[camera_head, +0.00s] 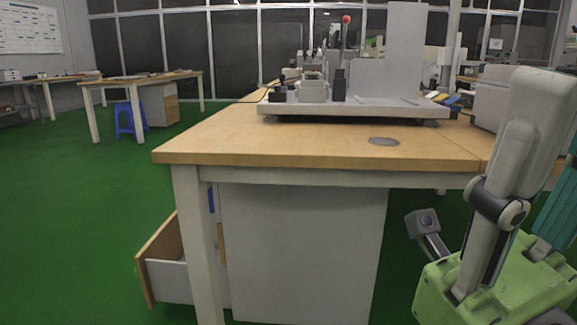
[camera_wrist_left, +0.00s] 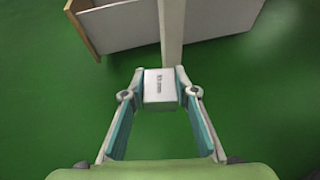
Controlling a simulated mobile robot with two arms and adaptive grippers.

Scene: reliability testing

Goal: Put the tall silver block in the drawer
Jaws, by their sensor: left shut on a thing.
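The silver block (camera_wrist_left: 160,85) shows in the left wrist view as a pale, boxy end with small dark print. My left gripper (camera_wrist_left: 160,92) is shut on it, one finger at each side, above the green floor. The rest of its height is hidden from this angle. The drawer (camera_head: 157,258) stands open to the left under the wooden table; in the left wrist view the drawer (camera_wrist_left: 87,28) is at top left, ahead of the block and apart from it. My right gripper (camera_head: 525,150) is partly seen at the right of the head view; its opening is cut off.
A white table leg (camera_head: 193,240) stands beside the drawer; the leg (camera_wrist_left: 171,35) is just ahead of the block in the left wrist view. The wooden tabletop (camera_head: 290,145) carries a test fixture (camera_head: 350,107).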

